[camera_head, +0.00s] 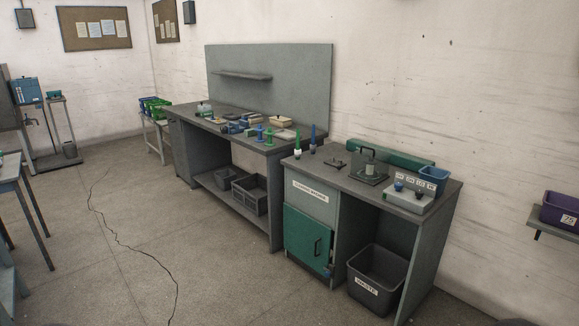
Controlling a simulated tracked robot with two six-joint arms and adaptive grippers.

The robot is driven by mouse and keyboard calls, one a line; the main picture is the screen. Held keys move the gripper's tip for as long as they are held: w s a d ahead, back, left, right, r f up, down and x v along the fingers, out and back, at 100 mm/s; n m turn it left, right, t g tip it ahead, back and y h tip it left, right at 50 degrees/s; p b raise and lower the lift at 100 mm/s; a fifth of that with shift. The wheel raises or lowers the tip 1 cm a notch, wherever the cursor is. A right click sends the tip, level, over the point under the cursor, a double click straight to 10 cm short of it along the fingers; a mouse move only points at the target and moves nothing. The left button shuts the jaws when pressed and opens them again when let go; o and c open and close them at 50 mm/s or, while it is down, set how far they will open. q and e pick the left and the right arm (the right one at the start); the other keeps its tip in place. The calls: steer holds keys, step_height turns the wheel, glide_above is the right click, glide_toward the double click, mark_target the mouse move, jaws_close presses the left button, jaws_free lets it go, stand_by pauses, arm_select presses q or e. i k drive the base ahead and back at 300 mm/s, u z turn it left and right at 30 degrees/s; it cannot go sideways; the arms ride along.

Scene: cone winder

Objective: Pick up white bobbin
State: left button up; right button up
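No clearly recognisable white bobbin shows at this size. A small pale cylinder (370,165) stands under the dark frame on the right bench (325,176). A green cone with a white lower part (297,149) stands near that bench's back left corner, beside a blue cone with a dark base (313,140).
A green cabinet door (307,239) fronts the right bench, with a grey waste bin (376,278) beside it. A wall shelf holds a purple bin (561,210).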

mark_target(298, 151)
steer(key=i, duration=1.8)
steer(key=u, duration=0.25)
steer(key=i, duration=2.45)
steer(key=u, duration=0.25)
